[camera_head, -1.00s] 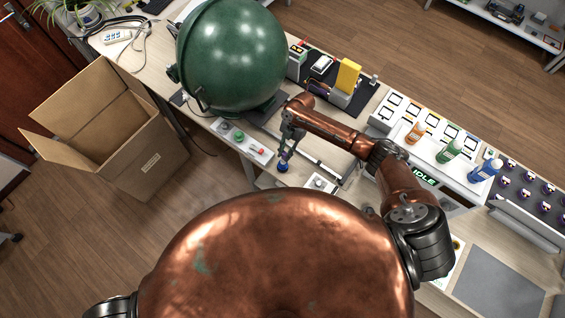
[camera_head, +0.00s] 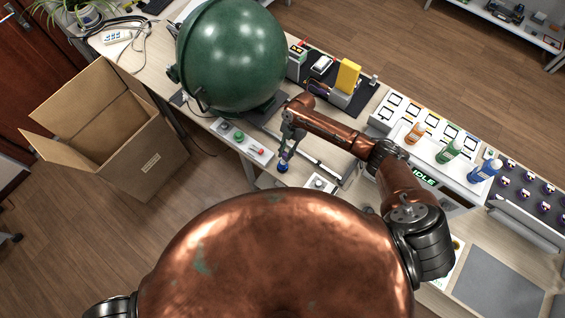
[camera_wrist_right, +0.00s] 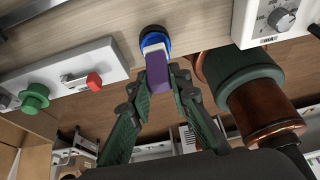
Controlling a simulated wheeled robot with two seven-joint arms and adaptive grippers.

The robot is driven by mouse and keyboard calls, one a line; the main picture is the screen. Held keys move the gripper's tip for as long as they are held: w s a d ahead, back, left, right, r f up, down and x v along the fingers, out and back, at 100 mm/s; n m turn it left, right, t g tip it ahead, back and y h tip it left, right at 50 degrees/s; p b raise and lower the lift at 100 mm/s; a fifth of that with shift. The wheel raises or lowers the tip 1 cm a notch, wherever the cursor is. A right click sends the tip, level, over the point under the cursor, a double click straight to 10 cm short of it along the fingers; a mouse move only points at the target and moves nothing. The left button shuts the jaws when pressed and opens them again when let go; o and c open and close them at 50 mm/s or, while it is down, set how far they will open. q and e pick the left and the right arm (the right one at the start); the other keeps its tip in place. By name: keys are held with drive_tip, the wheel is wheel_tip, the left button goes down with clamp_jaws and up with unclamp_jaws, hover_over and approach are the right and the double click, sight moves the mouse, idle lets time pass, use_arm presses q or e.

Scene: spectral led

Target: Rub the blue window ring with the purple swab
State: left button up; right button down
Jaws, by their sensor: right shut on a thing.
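My right gripper (camera_head: 286,149) is over the near edge of the bench. It is shut on the purple swab (camera_wrist_right: 158,88), which shows between the green fingers in the right wrist view (camera_wrist_right: 160,82). The blue window ring (camera_wrist_right: 155,37) is at the bench edge just beyond the fingertips, and it also shows in the head view (camera_head: 282,168). The swab's pale tip overlaps the ring in the wrist view and looks to be at it; I cannot tell if they touch. My left gripper is not in view.
A panel with a green knob and a red knob (camera_head: 243,142) stands left of the ring. A large green sphere (camera_head: 232,55) is behind. Several bottles (camera_head: 448,151) stand at right. An open carton (camera_head: 113,130) is at left.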

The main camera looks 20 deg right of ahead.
drive_tip(key=shift+a, duration=0.1)
drive_tip(key=shift+s+a+r+p, duration=0.1)
drive_tip(key=shift+s+a+p, duration=0.25)
drive_tip(key=shift+a, duration=0.1)
drive_tip(key=shift+s+a+p, duration=0.45)
drive_tip(key=shift+s+a, duration=0.2)
drive_tip(key=shift+a, duration=0.3)
drive_tip(key=shift+w+d+f+b, duration=0.2)
drive_tip(key=shift+w+d+b, duration=0.1)
drive_tip(key=shift+d+b, duration=0.1)
drive_tip(key=shift+w+d+b, duration=0.55)
drive_tip(key=shift+w+d, duration=0.2)
drive_tip(key=shift+d, duration=0.35)
